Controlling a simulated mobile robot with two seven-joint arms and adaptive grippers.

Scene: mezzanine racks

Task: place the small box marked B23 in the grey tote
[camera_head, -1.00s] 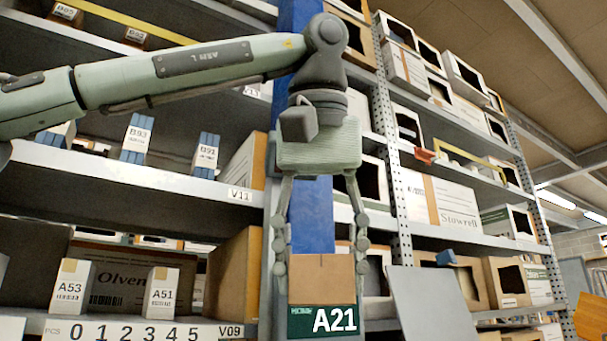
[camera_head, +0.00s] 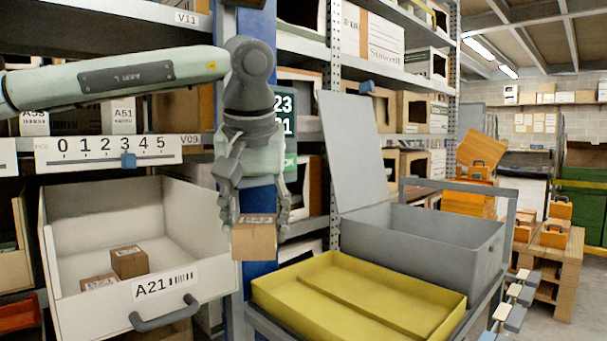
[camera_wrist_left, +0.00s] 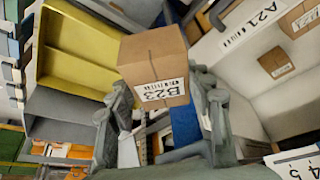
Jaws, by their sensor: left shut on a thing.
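The small cardboard box marked B23 (camera_head: 254,241) hangs between the fingers of my left gripper (camera_head: 256,214), which is shut on it. In the left wrist view the B23 label faces the camera on the box (camera_wrist_left: 153,68), between the fingertips (camera_wrist_left: 158,95). The grey tote (camera_head: 440,248) stands to the right of the box, its grey lid (camera_head: 348,150) raised at the left. The tote's floor is mostly hidden by its front wall. The box is in the air, left of the tote and apart from it. My right gripper is out of view.
A shallow yellow tray (camera_head: 365,303) lies in front of the tote. An open white drawer marked A21 (camera_head: 85,300) with small boxes inside (camera_head: 129,262) is at the left. A blue rack post (camera_head: 258,290) stands behind the held box. Racks rise behind.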

